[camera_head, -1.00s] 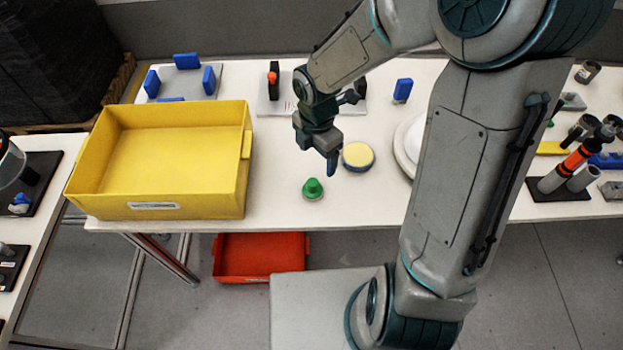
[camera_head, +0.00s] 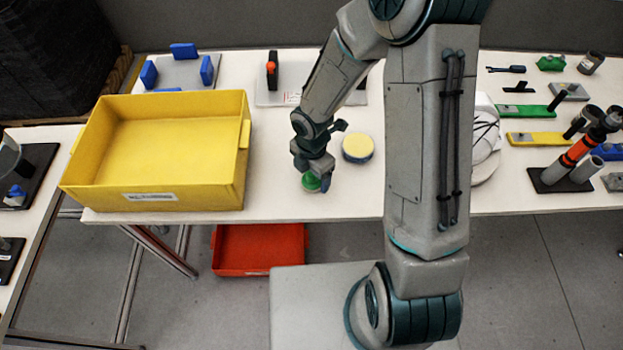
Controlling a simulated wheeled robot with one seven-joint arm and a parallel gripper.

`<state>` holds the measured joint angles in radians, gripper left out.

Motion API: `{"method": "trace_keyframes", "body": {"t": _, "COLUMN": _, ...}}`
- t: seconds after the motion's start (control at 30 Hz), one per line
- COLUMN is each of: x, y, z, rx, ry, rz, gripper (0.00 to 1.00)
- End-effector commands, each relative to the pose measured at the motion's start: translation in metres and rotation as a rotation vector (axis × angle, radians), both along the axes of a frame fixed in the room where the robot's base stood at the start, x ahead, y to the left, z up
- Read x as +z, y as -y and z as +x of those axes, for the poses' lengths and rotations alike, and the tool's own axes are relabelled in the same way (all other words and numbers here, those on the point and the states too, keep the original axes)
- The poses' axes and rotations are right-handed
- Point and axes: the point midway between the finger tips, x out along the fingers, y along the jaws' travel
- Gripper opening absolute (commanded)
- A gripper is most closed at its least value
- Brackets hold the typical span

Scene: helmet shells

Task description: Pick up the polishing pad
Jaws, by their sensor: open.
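The jaws are open, and one finger shows on the knob's right side. The gripper hides part of the knob and most of the pad's base. I cannot tell whether the fingers touch it.
A round yellow-topped disc with a blue side (camera_head: 357,148) lies close to the right of my gripper. A large yellow bin (camera_head: 243,165) stands at the left. A white helmet shell (camera_head: 485,135) is partly behind my arm. The table (camera_head: 275,205) is clear left of the pad.

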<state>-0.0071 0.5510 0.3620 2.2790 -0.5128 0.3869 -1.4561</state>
Motion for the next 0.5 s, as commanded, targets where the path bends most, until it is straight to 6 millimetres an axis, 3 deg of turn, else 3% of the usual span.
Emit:
{"method": "trace_keyframes", "body": {"t": 0.1, "x": -0.0133, "y": 0.0002, "z": -0.0004, "rx": -0.001, "ry": -0.002, "rz": -0.001, "gripper": 0.78}}
{"method": "trace_keyframes", "body": {"t": 0.37, "x": -0.016, "y": 0.0005, "z": 0.0002, "rx": -0.001, "ry": 0.001, "rz": 0.0, "gripper": 0.78}}
{"method": "trace_keyframes", "body": {"t": 0.5, "x": -0.0159, "y": 0.0006, "z": 0.0002, "rx": -0.002, "ry": 0.001, "rz": -0.001, "gripper": 0.45}}
